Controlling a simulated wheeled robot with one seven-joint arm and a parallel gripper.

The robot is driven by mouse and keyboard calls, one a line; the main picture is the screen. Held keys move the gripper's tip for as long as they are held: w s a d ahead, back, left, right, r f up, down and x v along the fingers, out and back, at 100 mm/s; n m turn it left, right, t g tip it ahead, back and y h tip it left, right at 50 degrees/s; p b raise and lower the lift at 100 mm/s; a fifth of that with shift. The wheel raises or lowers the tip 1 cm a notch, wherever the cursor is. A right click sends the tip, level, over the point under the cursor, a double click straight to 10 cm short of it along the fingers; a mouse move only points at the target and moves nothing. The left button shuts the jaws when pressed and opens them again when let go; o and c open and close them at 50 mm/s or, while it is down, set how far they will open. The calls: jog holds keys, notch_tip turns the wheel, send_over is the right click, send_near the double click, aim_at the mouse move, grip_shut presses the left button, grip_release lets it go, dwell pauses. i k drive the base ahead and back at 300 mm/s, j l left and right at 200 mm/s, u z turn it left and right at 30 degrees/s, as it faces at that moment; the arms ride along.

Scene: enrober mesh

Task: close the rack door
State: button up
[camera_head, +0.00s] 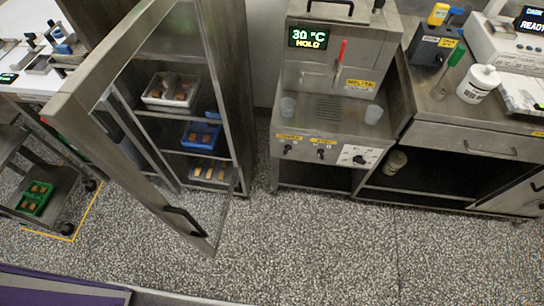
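The rack (243,85) is a tall steel cabinet left of centre. Its framed door (152,185) stands wide open, swung out towards me and hinged on the rack's left side. A dark handle (185,221) sits on the door frame near its free edge. Inside, a white bin (152,101), a blue bin (199,144) and a pale tray (203,181) with brown pieces rest on separate shelves. My gripper is not in view.
A steel melter (329,125) showing 30 °C HOLD stands right of the rack. A steel counter (470,135) continues at the right. A low cart (60,185) with green bins stands at the left. Speckled floor (310,245) in front is clear.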

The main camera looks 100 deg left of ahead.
aim_at(67, 110)
jog(key=i, duration=1.9)
jog(key=i+u, duration=0.2)
jog(key=u, duration=0.25)
jog(key=i+l+u, duration=0.1)
jog(key=u, duration=0.35)
jog(key=i+l+u, duration=0.15)
jog(key=u, duration=0.3)
jog(key=i+u, duration=0.1)
jog(key=u, duration=2.95)
jog(key=k+l+z, duration=0.1)
jog(key=k, duration=0.2)
jog(key=k+l+z, duration=0.1)
jog(key=k, duration=0.2)
